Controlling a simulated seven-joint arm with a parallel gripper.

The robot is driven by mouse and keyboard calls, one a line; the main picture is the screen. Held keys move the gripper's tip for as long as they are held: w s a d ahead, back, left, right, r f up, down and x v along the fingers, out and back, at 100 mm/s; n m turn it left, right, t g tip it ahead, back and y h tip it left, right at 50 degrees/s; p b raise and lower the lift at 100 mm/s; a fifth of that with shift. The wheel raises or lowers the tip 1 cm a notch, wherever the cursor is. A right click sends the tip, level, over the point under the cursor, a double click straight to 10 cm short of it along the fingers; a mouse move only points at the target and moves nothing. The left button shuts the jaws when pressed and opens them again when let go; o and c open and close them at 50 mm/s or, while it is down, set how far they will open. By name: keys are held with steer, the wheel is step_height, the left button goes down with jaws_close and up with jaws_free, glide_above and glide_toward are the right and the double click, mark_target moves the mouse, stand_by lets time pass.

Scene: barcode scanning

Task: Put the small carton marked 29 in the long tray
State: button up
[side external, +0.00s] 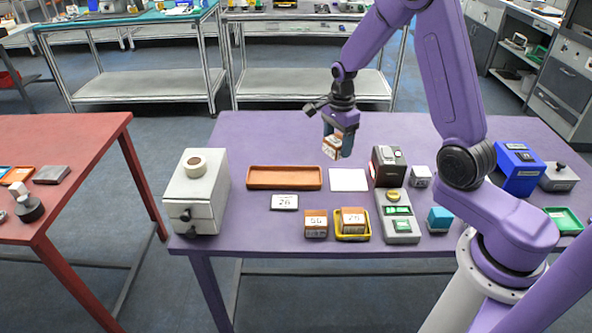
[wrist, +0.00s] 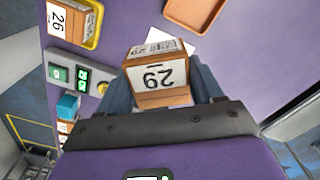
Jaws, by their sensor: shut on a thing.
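My gripper (side external: 340,142) is shut on the small carton marked 29 (side external: 332,148) and holds it above the purple table, toward the back. The wrist view shows the carton (wrist: 158,78) between the two fingers, with its 29 label facing the camera upside down and a barcode on another face. The long tray (side external: 284,178) is shallow, orange-brown and empty, and lies left of the carton in the side view. A corner of the tray (wrist: 195,10) shows at the top of the wrist view.
A white sheet (side external: 348,180) lies right of the tray. A scanner box (side external: 388,166) and a button panel (side external: 398,222) stand further right. Two other cartons stand in front, one loose (side external: 316,224) and one in a yellow tray (side external: 352,238). A grey drawer box (side external: 196,192) stands left.

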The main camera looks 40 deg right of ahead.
steer(key=s+a+n, duration=0.1)
steer(key=a+n, duration=0.6)
steer(key=n, duration=0.4)
glide_above(284, 179)
steer(key=f, duration=0.8)
steer(key=shift+s+f, duration=0.2)
steer(key=shift+s, duration=0.05)
steer(key=shift+w+f, duration=0.15)
steer(key=shift+f, duration=0.1)
steer(key=shift+w+f, duration=0.1)
steer(key=shift+f, duration=1.45)
steer(key=shift+f, duration=0.15)
steer(key=o, duration=1.2)
steer(key=shift+c, duration=0.2)
